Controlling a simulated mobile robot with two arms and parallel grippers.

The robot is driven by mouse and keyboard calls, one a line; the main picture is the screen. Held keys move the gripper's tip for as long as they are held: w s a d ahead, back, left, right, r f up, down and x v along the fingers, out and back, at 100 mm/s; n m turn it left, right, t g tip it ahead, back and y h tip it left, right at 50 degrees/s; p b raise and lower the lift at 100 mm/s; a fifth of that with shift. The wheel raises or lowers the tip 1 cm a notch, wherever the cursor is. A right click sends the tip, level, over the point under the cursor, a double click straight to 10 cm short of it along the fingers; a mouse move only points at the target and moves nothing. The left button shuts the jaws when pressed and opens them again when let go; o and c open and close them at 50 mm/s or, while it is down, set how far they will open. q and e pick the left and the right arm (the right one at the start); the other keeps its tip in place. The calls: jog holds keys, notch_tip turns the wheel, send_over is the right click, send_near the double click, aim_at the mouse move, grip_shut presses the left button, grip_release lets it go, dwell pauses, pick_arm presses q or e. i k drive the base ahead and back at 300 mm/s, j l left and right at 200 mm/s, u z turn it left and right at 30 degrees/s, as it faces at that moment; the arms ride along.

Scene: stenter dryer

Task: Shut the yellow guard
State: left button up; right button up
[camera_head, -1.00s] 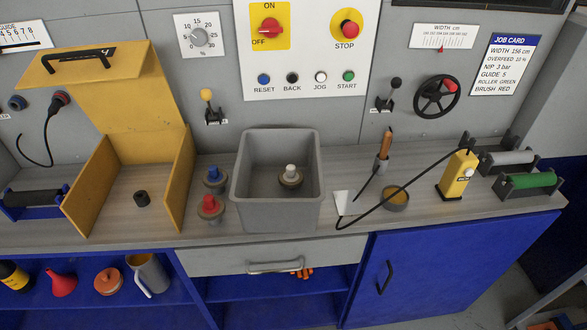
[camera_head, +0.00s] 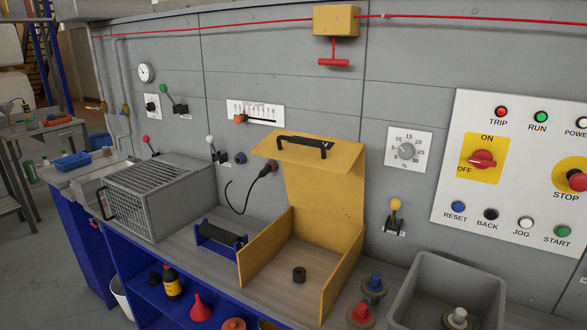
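The yellow guard (camera_head: 312,150) stands open in the head view. Its lid is raised against the grey wall panel, with a black handle (camera_head: 303,143) on its top flap. Below it, the yellow side walls (camera_head: 343,277) stand on the bench around an open bay. A small dark cylinder (camera_head: 299,274) sits on the bay floor. Neither of my grippers is in view.
A grey mesh cage (camera_head: 158,193) and a dark roller in a blue stand (camera_head: 221,237) are left of the guard. Right of it are a blue-topped part (camera_head: 374,286), a red-topped part (camera_head: 361,312) and a grey bin (camera_head: 444,287). A black cable (camera_head: 240,200) hangs behind.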

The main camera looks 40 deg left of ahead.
aim_at(325, 176)
jog(key=u, duration=1.15)
